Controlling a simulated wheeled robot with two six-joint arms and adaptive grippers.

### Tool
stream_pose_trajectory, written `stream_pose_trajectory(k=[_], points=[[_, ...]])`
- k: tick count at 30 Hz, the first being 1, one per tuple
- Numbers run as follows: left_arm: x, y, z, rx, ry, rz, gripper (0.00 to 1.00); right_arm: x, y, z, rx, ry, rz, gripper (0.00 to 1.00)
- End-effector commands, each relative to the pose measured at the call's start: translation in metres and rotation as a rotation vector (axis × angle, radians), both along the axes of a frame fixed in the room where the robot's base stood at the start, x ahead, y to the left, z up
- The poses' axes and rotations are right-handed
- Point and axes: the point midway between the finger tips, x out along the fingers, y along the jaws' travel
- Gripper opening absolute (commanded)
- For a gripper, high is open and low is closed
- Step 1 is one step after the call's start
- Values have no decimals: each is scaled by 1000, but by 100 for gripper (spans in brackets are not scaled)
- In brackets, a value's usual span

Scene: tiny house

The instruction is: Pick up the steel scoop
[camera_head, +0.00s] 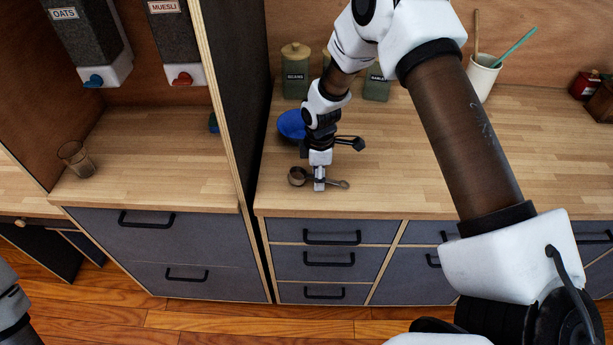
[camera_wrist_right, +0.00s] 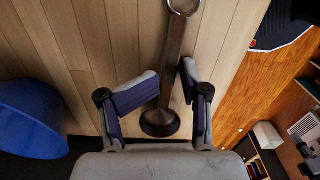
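The steel scoop (camera_head: 298,177) lies near the front edge of the wooden counter, its round bowl to the left and its handle to the right. My right gripper (camera_head: 319,187) points down over it. In the right wrist view the dark handle (camera_wrist_right: 176,45) runs between the two fingers (camera_wrist_right: 171,85), with the ring at its end at the top and the scoop's bowl (camera_wrist_right: 160,123) near the palm. The fingers are drawn in close on both sides of the handle, tilted unevenly. No lift off the counter is visible.
A blue bowl (camera_head: 291,125) stands just behind the scoop; a dark utensil (camera_head: 350,143) shows beside my wrist. Green canisters (camera_head: 295,72) and a white utensil cup (camera_head: 482,78) stand farther back. A tall divider (camera_head: 232,90) rises at left.

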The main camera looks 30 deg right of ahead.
Motion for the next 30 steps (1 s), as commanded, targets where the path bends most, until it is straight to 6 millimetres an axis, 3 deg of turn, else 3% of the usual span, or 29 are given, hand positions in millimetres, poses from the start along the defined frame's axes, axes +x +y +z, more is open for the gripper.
stream_pose_trajectory(k=[1,3,18,27,30], points=[[0,0,0,0,1,0,0,0,0,0,0,0,0,23],[0,0,0,0,1,0,0,0,0,0,0,0,0,0],[0,0,-2,0,1,0,0,0,0,2,0,0,0,0],[0,0,-19,0,1,0,0,1,0,33,1,-3,0,0],[0,0,-24,0,1,0,0,-19,5,35,1,2,1,0]])
